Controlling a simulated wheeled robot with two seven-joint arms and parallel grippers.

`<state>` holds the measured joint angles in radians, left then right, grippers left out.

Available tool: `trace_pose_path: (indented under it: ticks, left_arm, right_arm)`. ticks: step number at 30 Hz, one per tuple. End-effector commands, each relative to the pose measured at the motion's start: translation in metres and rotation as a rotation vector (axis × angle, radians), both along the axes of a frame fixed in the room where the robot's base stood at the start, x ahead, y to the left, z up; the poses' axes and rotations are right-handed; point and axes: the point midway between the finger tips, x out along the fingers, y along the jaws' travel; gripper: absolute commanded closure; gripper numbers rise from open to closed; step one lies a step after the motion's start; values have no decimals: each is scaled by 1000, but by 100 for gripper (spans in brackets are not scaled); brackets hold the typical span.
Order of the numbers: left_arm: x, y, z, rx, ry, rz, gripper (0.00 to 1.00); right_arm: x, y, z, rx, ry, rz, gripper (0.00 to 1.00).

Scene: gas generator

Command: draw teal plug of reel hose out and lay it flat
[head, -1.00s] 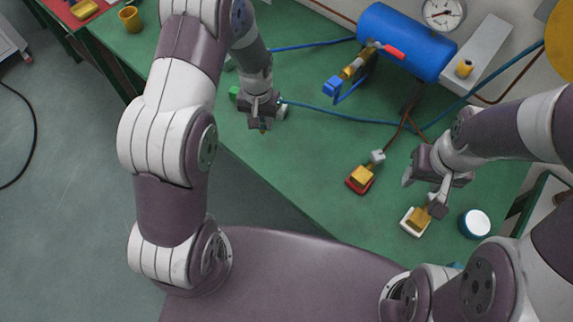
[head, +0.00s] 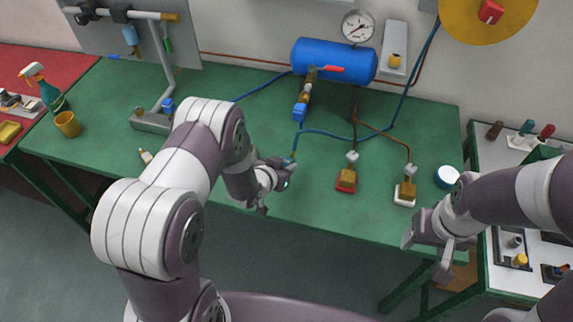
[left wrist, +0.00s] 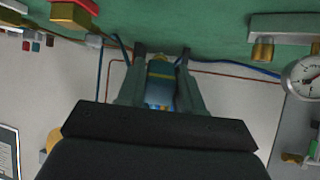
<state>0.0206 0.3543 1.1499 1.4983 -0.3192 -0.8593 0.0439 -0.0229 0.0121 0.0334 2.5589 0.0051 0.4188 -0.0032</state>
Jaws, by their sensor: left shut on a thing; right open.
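My left gripper (head: 281,174) is shut on the teal plug (left wrist: 160,88), above the front part of the green bench. In the left wrist view the plug sits between the two fingers, with a yellowish band on it. In the head view the fingers hide most of it. The blue reel hose (head: 335,136) runs from the plug back over the bench, then right and up to the yellow reel (head: 478,14). My right gripper (head: 427,252) is open and empty near the bench's front right edge.
A blue tank (head: 333,61) with a gauge, a red-handled valve and a blue coupler (head: 299,112) stands at the back. Brass blocks on a red base (head: 346,187) and a white base (head: 405,202) sit right of my left gripper. The bench's left-middle is mostly clear.

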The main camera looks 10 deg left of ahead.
Motion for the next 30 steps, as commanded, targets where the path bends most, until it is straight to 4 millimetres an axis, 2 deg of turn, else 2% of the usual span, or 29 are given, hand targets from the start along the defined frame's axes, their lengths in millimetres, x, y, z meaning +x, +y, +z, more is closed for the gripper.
trace_pose_path:
  ticks: [3, 14, 20, 30]
  left_arm:
    - [-3, -6, 7, -27, -65, -21, 100]
    - [-5, -6, 7, -29, -69, -21, 100]
    - [-5, -6, -9, -30, -67, -20, 100]
    - [-5, -6, -55, -30, -68, -20, 100]
  right_arm:
    - [0, 0, 1, 0, 0, 0, 34]
    - [0, 0, 1, 0, 0, 0, 34]
    - [-1, 0, -14, 0, 0, 0, 34]
    - [-1, 0, -54, 0, 0, 0, 34]
